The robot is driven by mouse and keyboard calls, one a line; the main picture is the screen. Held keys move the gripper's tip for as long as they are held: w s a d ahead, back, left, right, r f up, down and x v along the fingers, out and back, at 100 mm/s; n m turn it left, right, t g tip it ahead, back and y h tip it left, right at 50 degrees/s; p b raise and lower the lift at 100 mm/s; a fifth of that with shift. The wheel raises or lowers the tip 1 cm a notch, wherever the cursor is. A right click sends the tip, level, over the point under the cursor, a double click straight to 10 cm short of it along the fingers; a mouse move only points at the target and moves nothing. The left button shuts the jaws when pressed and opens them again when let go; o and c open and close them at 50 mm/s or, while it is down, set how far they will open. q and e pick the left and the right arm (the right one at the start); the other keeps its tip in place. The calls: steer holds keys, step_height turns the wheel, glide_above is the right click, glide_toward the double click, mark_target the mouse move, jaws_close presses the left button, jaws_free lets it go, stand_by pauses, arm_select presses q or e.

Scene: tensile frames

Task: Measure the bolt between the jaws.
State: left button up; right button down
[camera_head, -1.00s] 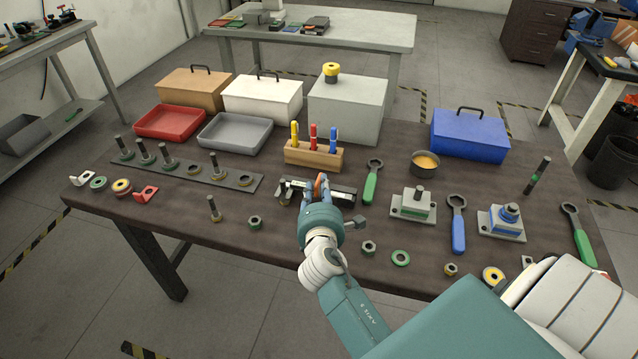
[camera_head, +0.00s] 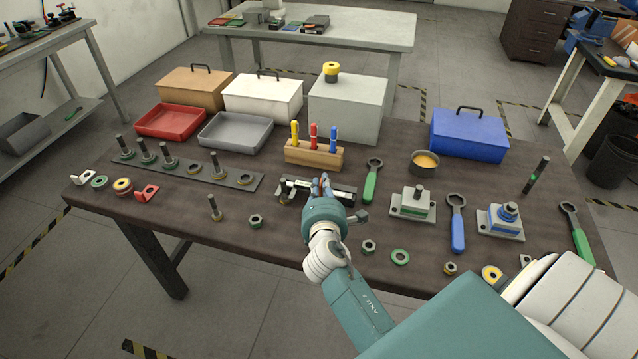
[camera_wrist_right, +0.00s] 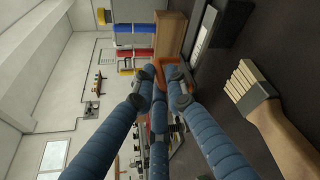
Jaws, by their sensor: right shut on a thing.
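The measuring tool (camera_head: 345,190), a dark and silver slide with upright jaws at its left end, lies on the brown bench. A small green part (camera_head: 283,186) shows at its jaw end; I cannot tell whether this is a bolt. My right gripper (camera_head: 323,182) is over the middle of the tool, fingers together. In the right wrist view its blue fingertips (camera_wrist_right: 162,88) close on an orange piece (camera_wrist_right: 174,73), which seems to be the tool's sliding part. A loose bolt (camera_head: 215,208) stands upright left of the tool. My left gripper is out of view.
A rack (camera_head: 190,172) of upright bolts lies at left, and a wooden pen holder (camera_head: 314,155) stands just behind the tool. A green wrench (camera_head: 371,183) lies close at its right.

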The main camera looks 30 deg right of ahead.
steer(key=shift+s+d+r, duration=0.1)
steer(key=shift+s+d, duration=0.35)
steer(key=shift+s, duration=0.15)
steer(key=shift+s+d, duration=0.1)
steer(key=c, duration=1.8)
jaws_free()
steer(key=shift+c, duration=0.2)
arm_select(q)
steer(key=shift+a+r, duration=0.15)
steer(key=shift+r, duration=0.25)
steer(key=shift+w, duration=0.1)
arm_select(e)
steer(key=v, duration=1.2)
